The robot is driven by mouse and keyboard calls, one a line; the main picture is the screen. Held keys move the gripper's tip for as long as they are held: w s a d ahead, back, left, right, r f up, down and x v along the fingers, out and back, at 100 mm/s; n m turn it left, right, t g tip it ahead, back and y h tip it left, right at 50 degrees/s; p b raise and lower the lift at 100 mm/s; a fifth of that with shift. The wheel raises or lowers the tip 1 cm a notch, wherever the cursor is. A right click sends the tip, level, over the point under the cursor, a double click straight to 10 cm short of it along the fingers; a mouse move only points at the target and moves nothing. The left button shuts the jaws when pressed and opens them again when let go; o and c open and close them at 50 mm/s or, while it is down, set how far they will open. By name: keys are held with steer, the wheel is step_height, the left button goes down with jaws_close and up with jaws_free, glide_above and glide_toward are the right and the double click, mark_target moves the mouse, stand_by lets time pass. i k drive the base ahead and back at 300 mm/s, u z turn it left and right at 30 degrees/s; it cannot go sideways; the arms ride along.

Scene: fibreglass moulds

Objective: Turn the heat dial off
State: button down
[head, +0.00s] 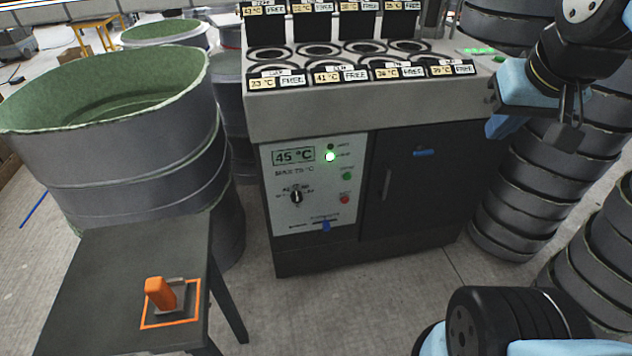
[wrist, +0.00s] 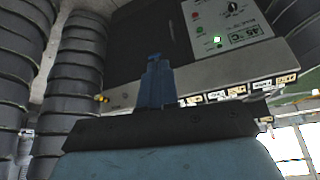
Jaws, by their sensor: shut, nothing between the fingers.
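The heat dial (head: 296,197) is a small dark knob on the white control panel (head: 335,210) at the front of a grey heating unit. Its pointer looks roughly upright; its small markings are too blurred to read. Above it a display (head: 293,156) reads 45 °C, with a lit green lamp (head: 330,156) beside it. My gripper (head: 568,138) is shut and empty, high at the right, well apart from the dial. In the wrist view my gripper (wrist: 155,62) points towards the unit. The dial (wrist: 232,7) shows upside down there at the top edge.
Stacked dark round moulds (head: 520,180) stand right of the unit. A large green-lined tub (head: 120,130) stands left. A dark stool (head: 110,285) at front left carries an orange-handled object (head: 160,293). Floor before the panel is clear. The dark door (head: 425,185) has a blue latch.

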mark_target(296, 196)
steer(key=u, duration=0.05)
steer(key=k, duration=1)
steer(key=u, duration=1.1)
steer(key=i, duration=0.7)
steer(key=z, duration=0.6)
